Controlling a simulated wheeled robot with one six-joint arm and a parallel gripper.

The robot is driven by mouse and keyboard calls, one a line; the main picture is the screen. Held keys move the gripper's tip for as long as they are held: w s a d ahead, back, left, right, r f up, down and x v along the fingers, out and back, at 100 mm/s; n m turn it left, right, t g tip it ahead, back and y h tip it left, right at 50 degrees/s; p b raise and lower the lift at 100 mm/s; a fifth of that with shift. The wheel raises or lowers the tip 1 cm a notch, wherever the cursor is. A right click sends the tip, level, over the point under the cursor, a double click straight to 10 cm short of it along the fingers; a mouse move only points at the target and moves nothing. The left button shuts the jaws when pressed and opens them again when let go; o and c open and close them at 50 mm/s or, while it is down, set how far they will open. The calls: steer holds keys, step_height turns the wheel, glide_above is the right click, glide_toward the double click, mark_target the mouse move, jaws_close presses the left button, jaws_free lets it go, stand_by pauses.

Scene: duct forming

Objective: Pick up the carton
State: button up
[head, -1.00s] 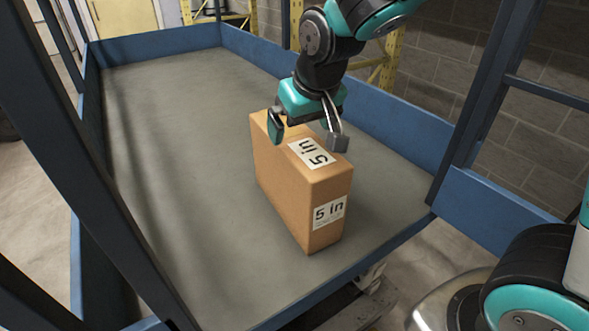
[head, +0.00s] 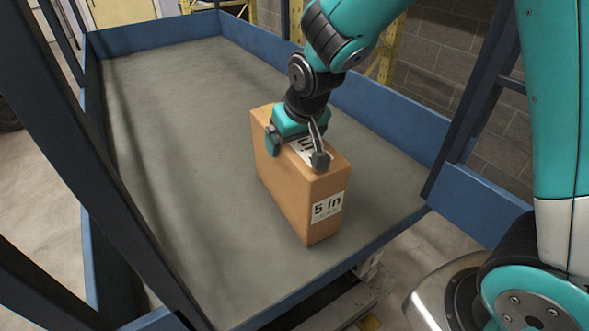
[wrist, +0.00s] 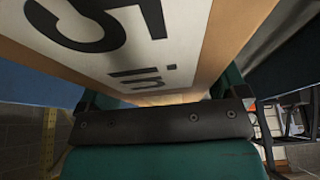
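The carton (head: 288,192) is a tall, narrow brown box with white "5 in" labels on its top and near end. It stands upright on the grey bed of a blue-sided cart. My gripper (head: 296,160) is at the top of the carton, with one finger beside the left face and the other by the right top edge. The fingers are apart, astride the carton's width. In the wrist view the carton's labelled top (wrist: 140,50) fills the upper middle, close to the gripper's palm. I cannot tell whether the fingers press on the sides.
The cart bed (head: 170,130) is otherwise bare, with free room left of and behind the carton. Low blue side walls (head: 390,130) and dark upright posts (head: 95,150) frame it. A block wall and yellow racking stand behind.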

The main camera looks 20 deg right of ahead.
steer(key=c, duration=0.7)
steer(key=shift+r, duration=0.1)
steer(key=shift+c, duration=1.2)
steer(key=shift+w, duration=0.1)
